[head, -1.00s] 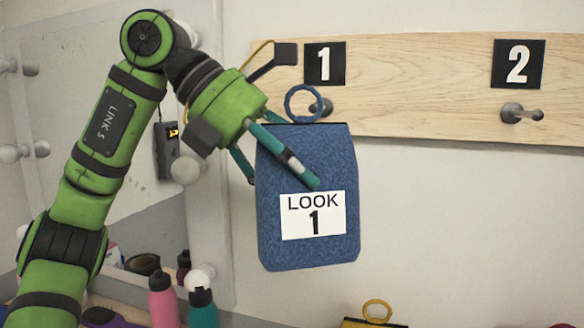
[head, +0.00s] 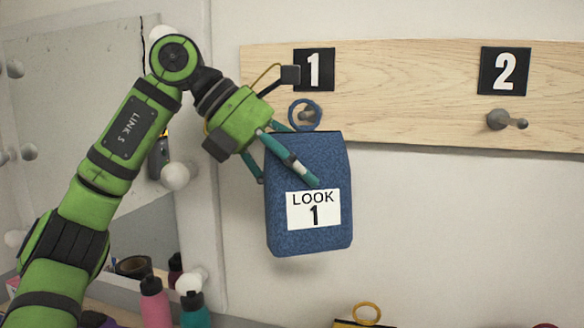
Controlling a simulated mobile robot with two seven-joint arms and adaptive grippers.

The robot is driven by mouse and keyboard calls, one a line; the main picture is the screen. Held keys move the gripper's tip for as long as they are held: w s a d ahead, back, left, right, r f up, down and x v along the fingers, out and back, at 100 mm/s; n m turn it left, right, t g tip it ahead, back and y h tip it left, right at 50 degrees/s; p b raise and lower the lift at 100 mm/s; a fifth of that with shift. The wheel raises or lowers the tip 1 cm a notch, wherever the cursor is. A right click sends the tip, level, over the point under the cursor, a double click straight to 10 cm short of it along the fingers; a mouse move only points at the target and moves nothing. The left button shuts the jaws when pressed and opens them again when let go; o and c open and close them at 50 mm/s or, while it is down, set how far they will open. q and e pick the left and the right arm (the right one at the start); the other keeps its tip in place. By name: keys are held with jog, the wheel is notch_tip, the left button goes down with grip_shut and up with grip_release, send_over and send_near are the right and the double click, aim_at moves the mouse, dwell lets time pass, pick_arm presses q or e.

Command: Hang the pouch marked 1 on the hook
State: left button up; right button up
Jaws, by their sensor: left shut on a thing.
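The blue pouch (head: 308,160) bears a white label reading LOOK 1 and hangs upright in front of the wall, a little tilted. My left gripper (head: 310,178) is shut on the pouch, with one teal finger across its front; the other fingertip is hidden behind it. The pouch's blue ring (head: 305,115) stands above its top edge. The hook under plate 1 (head: 308,114) shows through the ring's opening. I cannot tell whether the ring is around the hook or only in front of it. My right gripper is not in view.
A wooden rail (head: 410,90) carries number plates 1 (head: 314,69) and 2 (head: 505,71). The hook under plate 2 (head: 505,120) is empty. Bottles (head: 155,303) stand at the lower left by a mirror. A yellow-ringed pouch (head: 362,316) shows at the bottom.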

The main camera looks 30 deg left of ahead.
pick_arm(q)
jog(key=shift+w+a+p, duration=0.2)
jog(key=shift+w+p, duration=0.1)
jog(key=shift+w, duration=0.45)
jog(key=shift+w+a+f+p, duration=0.15)
jog(key=shift+w+f+p, duration=0.15)
jog(key=shift+w+f, duration=0.2)
jog(key=o, duration=1.3)
jog(key=shift+o, duration=0.2)
